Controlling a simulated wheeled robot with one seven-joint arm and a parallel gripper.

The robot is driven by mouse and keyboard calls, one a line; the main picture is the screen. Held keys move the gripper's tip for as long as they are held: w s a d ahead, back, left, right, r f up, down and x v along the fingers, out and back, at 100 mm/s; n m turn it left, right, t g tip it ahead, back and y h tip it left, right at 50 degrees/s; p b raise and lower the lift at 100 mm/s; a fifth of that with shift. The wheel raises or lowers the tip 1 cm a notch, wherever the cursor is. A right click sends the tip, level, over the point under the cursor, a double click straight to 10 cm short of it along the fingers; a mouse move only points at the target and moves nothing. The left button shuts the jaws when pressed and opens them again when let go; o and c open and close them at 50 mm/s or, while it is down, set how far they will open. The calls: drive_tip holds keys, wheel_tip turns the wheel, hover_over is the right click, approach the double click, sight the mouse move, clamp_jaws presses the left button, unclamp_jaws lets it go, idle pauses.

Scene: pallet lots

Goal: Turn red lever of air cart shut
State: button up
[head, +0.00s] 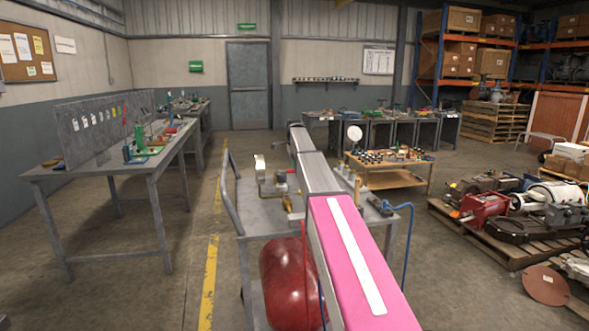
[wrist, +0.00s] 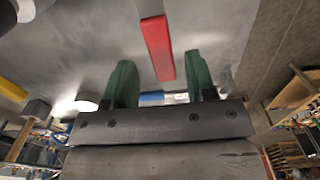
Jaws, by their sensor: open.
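The air cart (head: 262,222) stands ahead in the head view, a grey cart with a dark red tank (head: 286,283) under its top. In the wrist view the red lever (wrist: 158,46) is a long flat bar coming from a grey piece at the top edge. My gripper (wrist: 160,60) is open, with green fingers. The lever's free end shows between the two fingers, with a gap on each side; I cannot tell whether it is at their depth. In the head view my arm hides the gripper and I cannot make out the lever.
Brass fittings and a white round gauge (head: 259,162) stand on the cart's left part. A blue hose (head: 409,245) hangs at its right. A workbench (head: 150,160) is at the left, a low wooden table (head: 385,181) behind right, and pallets with machinery at right. The yellow-lined aisle is clear.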

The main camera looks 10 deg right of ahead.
wheel_tip(320, 180, up, 9)
drive_tip(key=shift+f, duration=0.15)
drive_tip(key=shift+s, duration=0.1)
idle(0.3)
